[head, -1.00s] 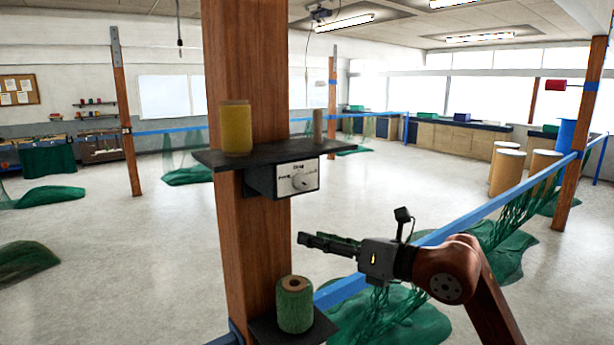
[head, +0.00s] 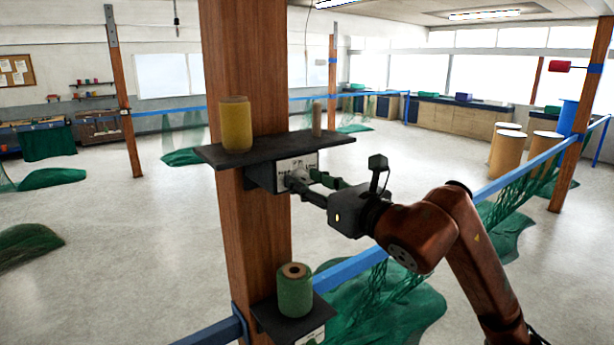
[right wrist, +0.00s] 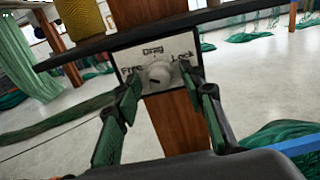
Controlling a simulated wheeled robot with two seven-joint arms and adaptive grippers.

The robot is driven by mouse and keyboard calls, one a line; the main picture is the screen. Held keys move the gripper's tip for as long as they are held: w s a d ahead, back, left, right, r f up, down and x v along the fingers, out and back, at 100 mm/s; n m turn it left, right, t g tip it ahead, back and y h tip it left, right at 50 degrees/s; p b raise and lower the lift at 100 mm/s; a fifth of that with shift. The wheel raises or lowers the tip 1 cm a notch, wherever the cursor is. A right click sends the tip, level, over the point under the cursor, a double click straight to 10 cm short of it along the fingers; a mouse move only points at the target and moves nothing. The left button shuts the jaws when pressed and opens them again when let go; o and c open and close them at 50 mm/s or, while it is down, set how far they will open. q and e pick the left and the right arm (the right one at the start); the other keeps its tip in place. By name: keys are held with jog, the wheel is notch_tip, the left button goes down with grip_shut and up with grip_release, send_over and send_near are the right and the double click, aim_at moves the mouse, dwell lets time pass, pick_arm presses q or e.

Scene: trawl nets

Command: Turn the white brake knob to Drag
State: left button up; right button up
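The white brake knob (right wrist: 158,74) sits on a pale label plate (right wrist: 180,48) under the dark upper shelf (head: 275,148). The plate reads Free at left, Drag at top and Lock at right. A small dark mark shows on the knob's lower face; I cannot tell which label the knob is set to. My right gripper (right wrist: 164,82) is open, one finger on each side of the knob, with visible gaps. In the head view my right gripper (head: 312,186) is in front of the plate and partly hides the knob. My left gripper is not in view.
A yellow twine spool (head: 236,125) and a thin peg (head: 316,119) stand on the upper shelf. A green spool (head: 294,290) stands on a lower shelf on the wooden post (head: 255,240). A blue rail (head: 350,268) with green netting runs behind my right arm.

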jog(key=shift+w, duration=0.1)
jog(key=shift+c, duration=0.5)
grip_shut()
